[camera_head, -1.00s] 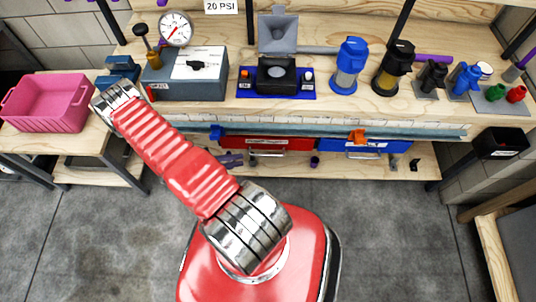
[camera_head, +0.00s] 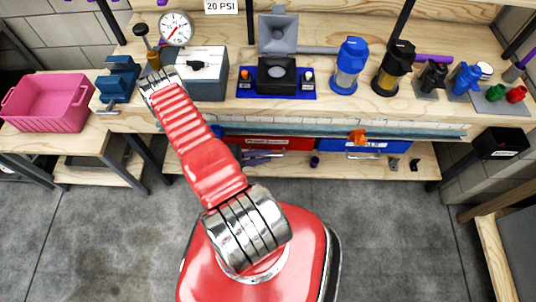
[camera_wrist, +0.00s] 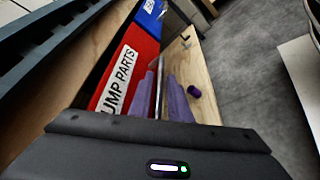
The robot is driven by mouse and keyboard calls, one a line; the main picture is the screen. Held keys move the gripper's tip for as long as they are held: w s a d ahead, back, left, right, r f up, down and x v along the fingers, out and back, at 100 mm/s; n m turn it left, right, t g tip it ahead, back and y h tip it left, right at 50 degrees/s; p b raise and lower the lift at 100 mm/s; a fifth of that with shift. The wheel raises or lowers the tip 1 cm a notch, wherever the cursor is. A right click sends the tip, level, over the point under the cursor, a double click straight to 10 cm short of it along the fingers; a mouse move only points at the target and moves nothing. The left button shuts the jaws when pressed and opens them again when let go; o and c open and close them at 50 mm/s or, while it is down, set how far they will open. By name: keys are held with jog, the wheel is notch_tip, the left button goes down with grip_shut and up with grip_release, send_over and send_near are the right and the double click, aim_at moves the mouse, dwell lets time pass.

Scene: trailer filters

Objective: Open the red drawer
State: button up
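The red drawer (camera_head: 280,143) is under the workbench top, left of a blue drawer. Its front looks shut. In the wrist view the red drawer (camera_wrist: 125,62) carries a white label reading "PUMP PARTS", cut off at the edge. Its metal bar handle (camera_wrist: 159,88) shows between my purple fingers. My gripper (camera_wrist: 162,90) is open, one finger on each side of the handle. I cannot tell whether either finger touches it. In the head view my gripper (camera_head: 258,157) is small at the drawer's handle, and my red arm hides the drawer's left part.
The blue drawer (camera_head: 365,147) is to the right, with an orange clamp (camera_head: 357,136) above it. A wooden lower shelf (camera_head: 340,167) lies below, holding a small purple cylinder (camera_head: 315,161). The bench top carries several tools and filters. The grey floor in front is clear.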

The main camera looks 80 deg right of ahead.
jog(key=shift+x, duration=0.95)
jog(key=shift+c, duration=0.4)
grip_shut()
jog(key=shift+d, duration=0.1)
jog(key=shift+f, duration=0.1)
